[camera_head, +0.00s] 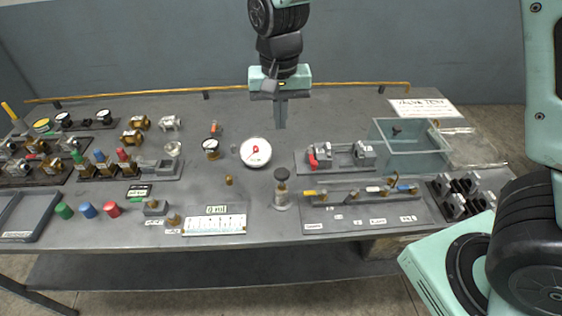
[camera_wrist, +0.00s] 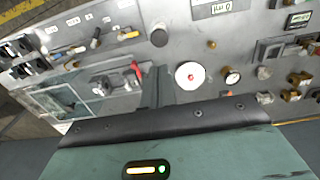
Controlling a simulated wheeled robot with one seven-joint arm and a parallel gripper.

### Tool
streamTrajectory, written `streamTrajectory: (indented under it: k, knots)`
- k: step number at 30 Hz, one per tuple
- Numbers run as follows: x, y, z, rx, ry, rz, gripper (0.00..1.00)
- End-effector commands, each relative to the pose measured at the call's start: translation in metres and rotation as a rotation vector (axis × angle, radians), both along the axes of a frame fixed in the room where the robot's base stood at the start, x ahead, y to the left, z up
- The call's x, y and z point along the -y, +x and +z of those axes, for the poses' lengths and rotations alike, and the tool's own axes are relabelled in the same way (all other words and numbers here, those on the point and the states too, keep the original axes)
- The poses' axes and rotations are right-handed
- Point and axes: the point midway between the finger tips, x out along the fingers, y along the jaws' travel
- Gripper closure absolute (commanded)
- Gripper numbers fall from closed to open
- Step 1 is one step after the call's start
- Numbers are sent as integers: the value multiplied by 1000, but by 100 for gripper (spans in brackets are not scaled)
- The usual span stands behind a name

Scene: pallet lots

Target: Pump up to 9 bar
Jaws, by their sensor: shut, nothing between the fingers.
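A hand pump (camera_head: 281,190) with a dark round knob on a pale cylinder stands upright near the front middle of the bench. Its dark knob also shows in the wrist view (camera_wrist: 158,37). A large white dial gauge (camera_head: 255,152) with a red centre lies behind and left of it; in the wrist view the gauge (camera_wrist: 189,75) is right of the fingers. Its reading is too small to tell. My gripper (camera_head: 281,126) is shut and empty, pointing down above the bench, behind the pump and apart from it.
A red-handled valve fixture (camera_head: 322,156) and an open grey-green tank (camera_head: 411,148) stand to the right. A board with several small levers (camera_head: 365,208) is at front right. Several brass fittings and coloured caps (camera_head: 88,210) crowd the left. A yellow pipe (camera_head: 150,94) runs along the back.

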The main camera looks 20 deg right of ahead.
Motion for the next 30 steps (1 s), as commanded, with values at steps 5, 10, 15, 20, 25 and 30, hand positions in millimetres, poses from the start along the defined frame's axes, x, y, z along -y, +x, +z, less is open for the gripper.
streamTrajectory:
  k: [5, 10, 15, 20, 25, 30]
  knots:
    - [0, 0, -1, 0, 0, 1, 100]
    - [0, -1, -14, -3, 0, 2, 100]
    - [1, -2, -45, -7, -2, 2, 100]
    - [2, -2, -78, -7, -2, 1, 100]
    - [2, -2, -107, -4, -1, 2, 100]
    - [1, -1, -127, -2, 1, 3, 100]
